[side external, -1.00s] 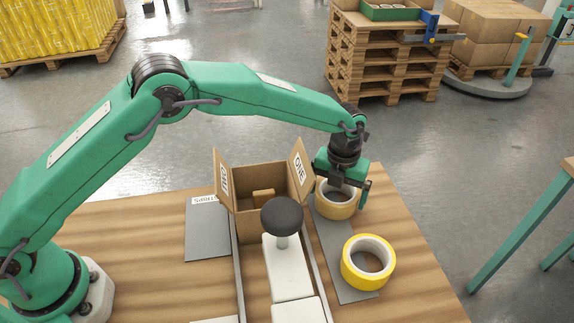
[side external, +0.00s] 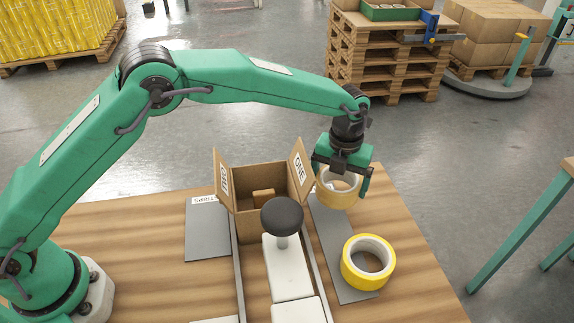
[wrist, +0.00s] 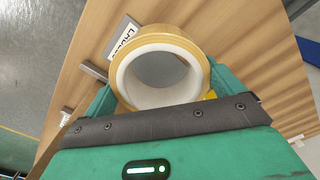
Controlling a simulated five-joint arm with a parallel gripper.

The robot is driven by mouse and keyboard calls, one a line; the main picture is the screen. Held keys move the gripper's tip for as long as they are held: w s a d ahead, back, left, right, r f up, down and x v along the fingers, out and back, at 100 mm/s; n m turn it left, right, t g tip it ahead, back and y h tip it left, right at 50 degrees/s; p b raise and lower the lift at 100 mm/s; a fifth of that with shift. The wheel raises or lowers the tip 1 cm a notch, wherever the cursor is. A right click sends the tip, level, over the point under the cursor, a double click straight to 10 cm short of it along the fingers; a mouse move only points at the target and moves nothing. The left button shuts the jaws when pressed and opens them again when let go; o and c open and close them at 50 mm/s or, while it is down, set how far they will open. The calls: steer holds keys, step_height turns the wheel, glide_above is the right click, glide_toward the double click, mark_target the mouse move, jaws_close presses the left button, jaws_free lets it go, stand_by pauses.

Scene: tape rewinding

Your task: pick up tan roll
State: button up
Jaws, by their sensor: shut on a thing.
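The tan roll (side external: 338,201) is a ring of tape with a pale core. It is between the fingers of my gripper (side external: 341,183), which is shut on it. The roll seems to hang a little above the grey mat. In the wrist view the tan roll (wrist: 158,42) lies between the two green fingers, its round opening facing the camera. Part of its lower side is hidden by my gripper's body there.
A yellow roll (side external: 368,262) lies on the grey mat (side external: 322,222) nearer the camera. An open cardboard box (side external: 258,228) stands left of my gripper, behind a white device with a black knob (side external: 282,216). Another grey mat (side external: 208,237) with a label lies further left.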

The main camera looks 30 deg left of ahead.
step_height(320, 180, up, 14)
steer(key=shift+r, duration=0.15)
stand_by(0.3)
steer(key=shift+a, duration=0.1)
stand_by(0.5)
steer(key=s+a+n, duration=0.5)
steer(key=s+a, duration=0.6)
steer(key=s, duration=0.1)
steer(key=shift+s+a, duration=0.15)
steer(key=shift+s, duration=0.15)
steer(key=shift+f, duration=0.2)
steer(key=shift+f, duration=1.4)
steer(key=shift+f, duration=1.65)
stand_by(1.1)
